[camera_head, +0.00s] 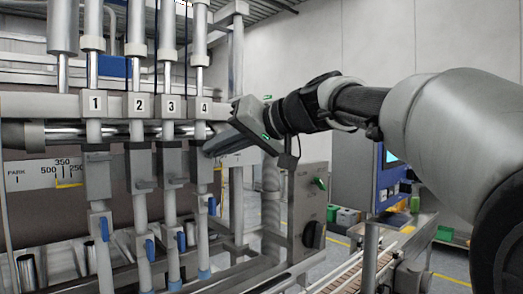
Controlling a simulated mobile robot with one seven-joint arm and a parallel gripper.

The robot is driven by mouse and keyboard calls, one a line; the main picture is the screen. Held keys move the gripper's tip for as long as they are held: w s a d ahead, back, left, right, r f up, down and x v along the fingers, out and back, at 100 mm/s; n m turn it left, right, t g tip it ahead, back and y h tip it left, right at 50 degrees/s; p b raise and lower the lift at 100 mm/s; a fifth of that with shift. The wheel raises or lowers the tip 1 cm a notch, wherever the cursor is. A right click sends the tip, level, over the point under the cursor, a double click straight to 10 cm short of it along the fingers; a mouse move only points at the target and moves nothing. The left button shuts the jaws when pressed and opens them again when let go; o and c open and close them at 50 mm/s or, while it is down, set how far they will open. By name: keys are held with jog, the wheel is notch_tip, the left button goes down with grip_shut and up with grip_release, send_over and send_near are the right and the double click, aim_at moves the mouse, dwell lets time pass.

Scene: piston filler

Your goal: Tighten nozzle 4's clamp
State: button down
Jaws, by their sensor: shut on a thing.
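Nozzle 4 (203,238) is the rightmost of the upright tubes, under the white plate marked 4 (204,107). Its clamp (201,130) sits at the horizontal rail, just below that plate. My gripper (212,148) reaches in from the right, with its grey fingers beside nozzle 4 at rail height. The fingers are shut at the clamp. The gripped part is mostly hidden behind them, so I cannot see how far the clamp is turned.
Nozzles 1 (95,185), 2 (139,190) and 3 (171,190) stand close by on the left. A control box with a black knob (314,235) stands below my gripper. A conveyor (350,272) runs at lower right, before a blue screen cabinet (388,175).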

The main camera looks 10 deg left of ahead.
jog(key=shift+w+d+f+m+g+y+b, duration=0.15)
jog(key=shift+m+y+b, duration=0.6)
jog(key=shift+m, duration=0.75)
jog(key=shift+f+m+g+y+b, duration=0.2)
jog(key=shift+m+y+b, duration=0.6)
jog(key=shift+m, duration=0.7)
jog(key=shift+w+d+f+m+g+y+b, duration=0.15)
jog(key=shift+m+y+b, duration=0.6)
jog(key=shift+m, duration=0.75)
jog(key=shift+s+a, duration=0.1)
jog(key=c, duration=1.9)
grip_release()
jog(key=shift+o, duration=0.2)
jog(key=v, duration=1.7)
jog(key=shift+d+b, duration=0.2)
jog(key=shift+b, duration=0.25)
